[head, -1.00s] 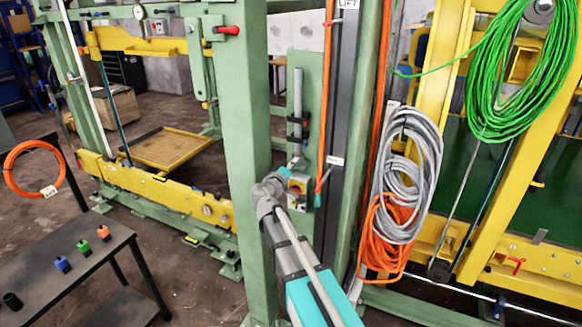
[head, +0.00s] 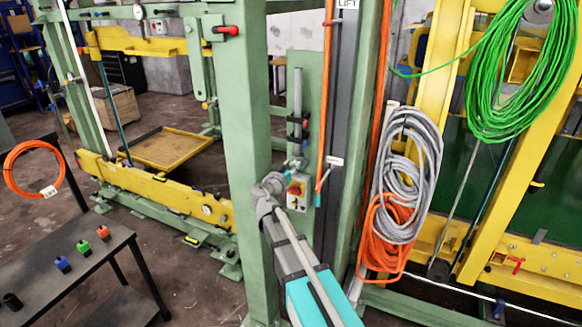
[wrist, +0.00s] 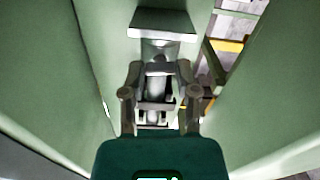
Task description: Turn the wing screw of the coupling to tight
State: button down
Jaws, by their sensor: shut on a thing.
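The grey coupling (head: 296,150) sits at the foot of an upright grey pipe on the green panel in the head view. Its wing screw is too small to make out there. In the wrist view my gripper (wrist: 158,88) has its two fingers on either side of a small grey part, which looks like the wing screw (wrist: 157,68), and is shut on it. The fingers hide much of this part, so its turn angle cannot be told. In the head view my arm's wrist hides the fingertips.
A switch box with a red knob (head: 296,190) is close beside my wrist. A green post (head: 245,150) stands at left, and an orange pipe (head: 326,100) runs up at right. Hanging grey cable coils (head: 410,165) are further right. A dark table (head: 80,262) stands at lower left.

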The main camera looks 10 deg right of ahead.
jog(key=shift+m, duration=0.8)
jog(key=shift+c, duration=1.8)
grip_release()
jog(key=v, duration=1.2)
